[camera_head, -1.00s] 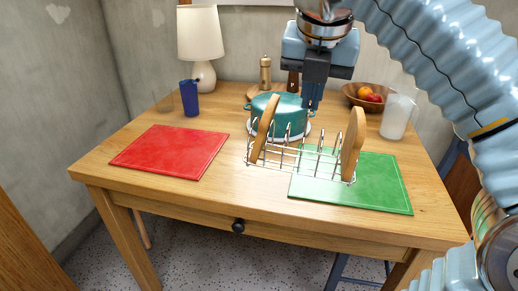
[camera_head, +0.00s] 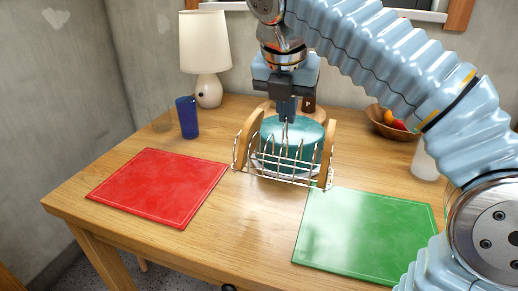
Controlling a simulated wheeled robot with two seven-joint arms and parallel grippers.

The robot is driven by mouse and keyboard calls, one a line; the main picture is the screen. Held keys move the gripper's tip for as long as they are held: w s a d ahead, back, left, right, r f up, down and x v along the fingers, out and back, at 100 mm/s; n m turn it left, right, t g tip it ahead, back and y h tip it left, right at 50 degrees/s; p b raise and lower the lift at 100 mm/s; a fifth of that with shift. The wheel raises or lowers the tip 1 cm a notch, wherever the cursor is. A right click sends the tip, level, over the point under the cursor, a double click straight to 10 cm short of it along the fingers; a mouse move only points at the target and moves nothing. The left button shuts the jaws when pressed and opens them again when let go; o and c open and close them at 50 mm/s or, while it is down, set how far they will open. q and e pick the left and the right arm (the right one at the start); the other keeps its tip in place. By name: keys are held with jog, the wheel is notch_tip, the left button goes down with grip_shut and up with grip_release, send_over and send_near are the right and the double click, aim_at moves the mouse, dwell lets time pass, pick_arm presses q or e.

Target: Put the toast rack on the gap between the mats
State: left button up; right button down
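The toast rack (camera_head: 283,172), a wire frame with two wooden end boards, hangs upright from my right gripper (camera_head: 287,117). The gripper's fingers are shut at the top middle of the rack. In the picture the rack lies in front of the teal pot and over the far end of the gap between the mats; its height above the table is hard to tell. The red mat (camera_head: 160,186) lies left and the green mat (camera_head: 366,235) right, with bare wood (camera_head: 255,225) between them. The rack's right end appears close to the green mat's far left corner. My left gripper is not in view.
A teal pot (camera_head: 312,132) stands just behind the rack. A blue cup (camera_head: 187,118) and a white lamp (camera_head: 206,50) stand at the back left. A fruit bowl (camera_head: 383,123) and a pale jug (camera_head: 425,162), partly hidden by my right arm, are at the right.

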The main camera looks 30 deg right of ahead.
jog(key=b, duration=0.1)
send_over(260, 155)
jog(key=s, duration=0.2)
jog(key=f, duration=0.4)
jog(key=shift+s+a+f, duration=0.15)
jog(key=shift+a+f, duration=0.05)
jog(key=shift+f, duration=0.2)
jog(key=f, duration=0.2)
jog(key=w+f+b, duration=0.1)
jog(key=shift+w+a+f, duration=0.1)
jog(key=shift+a+f, duration=0.15)
jog(key=shift+f, duration=0.6)
jog(key=c, duration=1.3)
grip_release()
jog(key=shift+c, duration=0.2)
